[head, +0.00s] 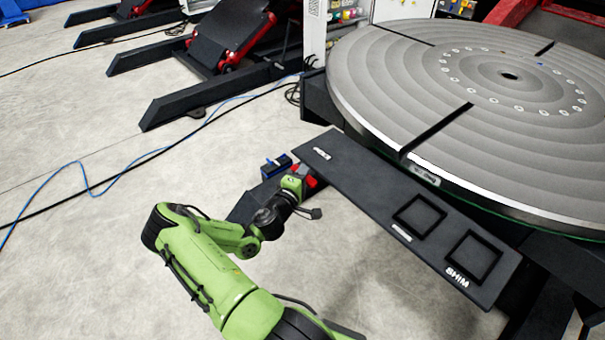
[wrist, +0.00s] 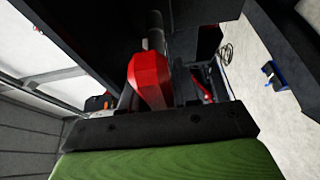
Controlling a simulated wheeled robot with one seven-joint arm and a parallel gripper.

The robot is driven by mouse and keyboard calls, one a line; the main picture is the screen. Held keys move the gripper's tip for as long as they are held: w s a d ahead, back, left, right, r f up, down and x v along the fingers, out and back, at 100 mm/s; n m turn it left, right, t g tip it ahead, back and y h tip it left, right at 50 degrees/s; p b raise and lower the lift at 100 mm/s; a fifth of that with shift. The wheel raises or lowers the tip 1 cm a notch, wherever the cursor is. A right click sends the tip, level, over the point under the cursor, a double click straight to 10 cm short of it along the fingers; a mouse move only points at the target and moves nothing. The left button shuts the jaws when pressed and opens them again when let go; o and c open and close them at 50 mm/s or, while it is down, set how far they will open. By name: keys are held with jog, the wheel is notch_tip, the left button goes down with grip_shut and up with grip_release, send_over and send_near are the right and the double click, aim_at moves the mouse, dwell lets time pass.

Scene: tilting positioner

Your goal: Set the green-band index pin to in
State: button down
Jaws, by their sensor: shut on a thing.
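A red faceted knob (wrist: 150,80) on a dark shaft fills the middle of the wrist view, between the fingers of my gripper (wrist: 155,98). My gripper is shut on this knob. In the head view my gripper (head: 303,177) is beside the near left edge of the dark positioner shelf, with red showing at its tip. No green band shows in either view, so I cannot tell by colour which pin this is. How far the pin is in is hidden.
The large round turntable (head: 470,85) stands behind the dark shelf (head: 370,190), which has two square recesses. A dark block with a blue part (head: 275,165) is just left of my gripper. Cables lie on the open floor at left.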

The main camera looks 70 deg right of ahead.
jog(key=shift+s, duration=0.1)
jog(key=c, duration=1.2)
grip_release()
jog(key=shift+d, duration=0.25)
jog(key=w+a+p, duration=0.1)
jog(key=a, duration=1.4)
jog(key=shift+a+p, duration=0.3)
jog(key=shift+a, duration=0.1)
jog(key=shift+w, duration=0.1)
